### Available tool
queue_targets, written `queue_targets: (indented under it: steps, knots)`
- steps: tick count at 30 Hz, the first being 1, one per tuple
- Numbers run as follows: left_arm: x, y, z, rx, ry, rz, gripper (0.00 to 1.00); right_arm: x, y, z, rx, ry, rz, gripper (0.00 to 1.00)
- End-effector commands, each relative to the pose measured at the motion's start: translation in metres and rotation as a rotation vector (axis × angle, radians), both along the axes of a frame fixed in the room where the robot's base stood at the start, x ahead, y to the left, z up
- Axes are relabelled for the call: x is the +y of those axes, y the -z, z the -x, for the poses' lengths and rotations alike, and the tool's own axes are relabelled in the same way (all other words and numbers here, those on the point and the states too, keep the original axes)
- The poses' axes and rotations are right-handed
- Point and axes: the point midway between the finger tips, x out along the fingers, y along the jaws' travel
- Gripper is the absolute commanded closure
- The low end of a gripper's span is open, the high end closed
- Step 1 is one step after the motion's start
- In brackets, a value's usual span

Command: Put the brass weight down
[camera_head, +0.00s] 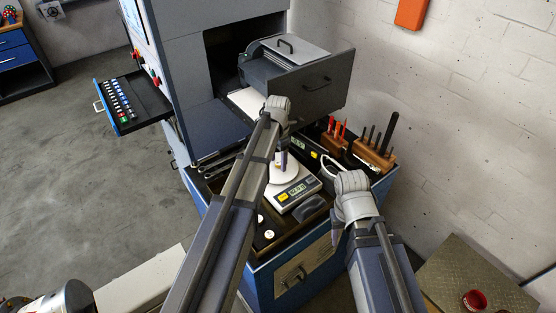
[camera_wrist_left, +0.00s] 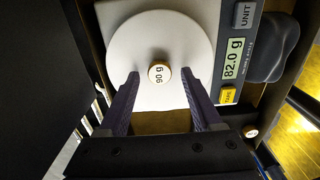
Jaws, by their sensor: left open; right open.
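The brass weight (camera_wrist_left: 158,73), its top marked 90 g, stands on the round white pan (camera_wrist_left: 120,45) of the scale in the left wrist view. The scale's display (camera_wrist_left: 233,58) reads 82.0 g. My left gripper (camera_wrist_left: 161,76) is open, with one finger on each side of the weight and gaps between. In the head view my left gripper (camera_head: 283,160) points down at the pan (camera_head: 283,176), and the weight is mostly hidden by it. My right gripper (camera_head: 337,226) is open and low beside the cart's right side; its fingers are partly hidden.
A dark rounded object (camera_head: 309,208) sits beside the scale. A wooden tool block (camera_head: 373,155) stands behind. The grey machine drawer (camera_head: 320,85) juts out above the worktop.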

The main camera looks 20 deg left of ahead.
Motion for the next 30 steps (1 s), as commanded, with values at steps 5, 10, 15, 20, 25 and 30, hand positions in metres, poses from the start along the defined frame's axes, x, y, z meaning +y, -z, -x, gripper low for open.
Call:
queue_targets:
  steps: [5, 10, 15, 20, 25, 30]
  knots:
    - [0.0, 0.0, 0.0, 0.0, 0.0, 0.0, 0.34, 0.0, 0.0, 0.0, 0.0, 0.0, 0.0, 0.5]
    - [0.0, -0.005, 0.0, 0.0, 0.0, 0.0, 0.34, 0.0, -0.005, 0.0, 0.0, 0.001, 0.0, 0.5]
    - [0.0, -0.019, 0.0, 0.0, 0.0, 0.0, 0.34, 0.0, -0.019, 0.0, 0.0, 0.003, -0.001, 0.5]
    - [0.0, -0.04, 0.0, 0.0, 0.0, 0.0, 0.34, 0.0, -0.04, 0.0, 0.0, 0.007, -0.001, 0.5]
    - [0.0, -0.066, 0.0, 0.0, 0.0, 0.0, 0.34, 0.0, -0.066, 0.0, -0.001, 0.012, -0.002, 0.5]
    - [0.0, -0.092, 0.0, 0.0, 0.0, 0.0, 0.34, 0.0, -0.092, 0.0, 0.0, 0.01, -0.001, 0.5]
